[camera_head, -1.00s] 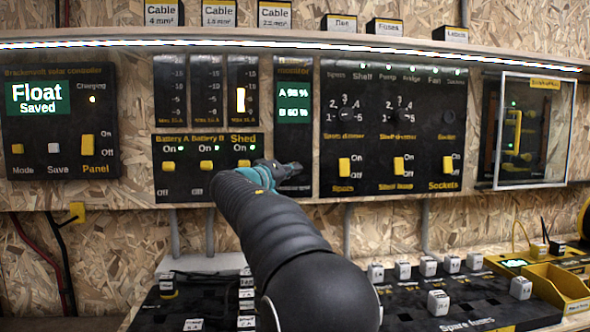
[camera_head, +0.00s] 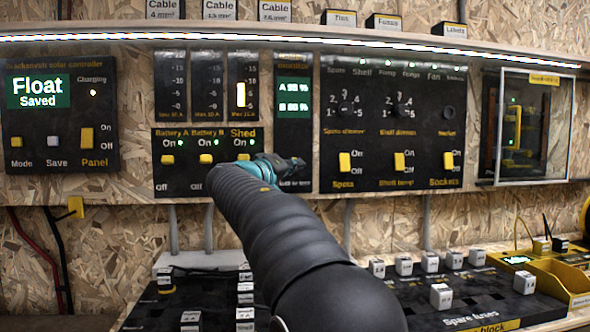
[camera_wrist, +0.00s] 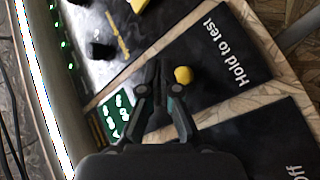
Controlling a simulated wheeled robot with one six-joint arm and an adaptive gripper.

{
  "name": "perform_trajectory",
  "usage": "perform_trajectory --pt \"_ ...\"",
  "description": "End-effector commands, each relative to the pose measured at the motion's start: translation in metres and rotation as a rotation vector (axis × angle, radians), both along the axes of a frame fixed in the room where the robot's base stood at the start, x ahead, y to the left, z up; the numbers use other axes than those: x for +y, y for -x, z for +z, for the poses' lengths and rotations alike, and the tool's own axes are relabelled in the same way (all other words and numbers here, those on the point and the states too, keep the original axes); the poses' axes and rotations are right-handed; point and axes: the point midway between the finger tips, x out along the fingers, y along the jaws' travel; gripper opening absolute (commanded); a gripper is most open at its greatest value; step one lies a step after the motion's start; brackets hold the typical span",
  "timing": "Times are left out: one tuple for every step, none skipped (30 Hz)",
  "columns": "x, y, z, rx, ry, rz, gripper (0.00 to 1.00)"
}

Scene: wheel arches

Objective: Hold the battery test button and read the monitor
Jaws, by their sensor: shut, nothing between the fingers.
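The battery monitor is a narrow black panel (camera_head: 294,137) with a green display (camera_head: 293,97) showing an A line and a B line, each with a percentage; the digits are too blurred to read surely. The display also shows, turned sideways, in the wrist view (camera_wrist: 117,115). The round yellow test button (camera_wrist: 183,74) sits beside the words "Hold to test" in the wrist view; my gripper hides it in the head view. My gripper (camera_head: 302,163) is shut and empty at the panel's lower part. In the wrist view its fingertips (camera_wrist: 159,68) are just left of the button; contact cannot be told.
Battery A, Battery B and Shed switches (camera_head: 206,159) are close left of my gripper. A panel of dials and yellow switches (camera_head: 393,125) is to the right. A glass-fronted box (camera_head: 533,128) stands further right. Below are a fuse block (camera_head: 470,290) and yellow trays (camera_head: 556,283).

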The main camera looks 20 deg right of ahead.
Motion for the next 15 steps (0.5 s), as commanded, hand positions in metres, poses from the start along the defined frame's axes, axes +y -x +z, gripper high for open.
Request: perform_trajectory --pt "0.001 0.005 -0.004 -0.002 0.000 0.001 0.00" --pt "0.002 0.007 -0.004 -0.002 -0.001 0.000 0.00" --pt "0.003 0.010 -0.003 -0.001 0.000 0.000 0.00" --pt "0.004 0.013 -0.003 -0.001 0.000 0.000 0.00" --pt "0.004 0.016 -0.003 -0.001 0.000 0.000 0.00" --pt "0.005 0.018 -0.003 -0.001 0.000 0.000 0.00" --pt "0.006 0.020 -0.003 -0.001 0.000 0.000 0.00" --pt "0.006 0.022 -0.003 0.000 0.000 0.000 0.00" --pt "0.007 0.024 -0.003 0.000 0.000 -0.001 0.00" --pt "0.007 0.026 -0.002 0.000 0.000 -0.001 0.00" --pt "0.007 0.026 -0.002 0.001 0.001 -0.001 0.00" --pt "0.007 0.027 -0.001 0.001 0.001 -0.001 0.00" --pt "0.007 0.028 -0.001 0.001 0.001 -0.001 0.00" --pt "0.007 0.028 -0.001 0.001 0.001 -0.001 0.00" --pt "0.007 0.028 0.000 0.001 0.001 -0.001 0.00"
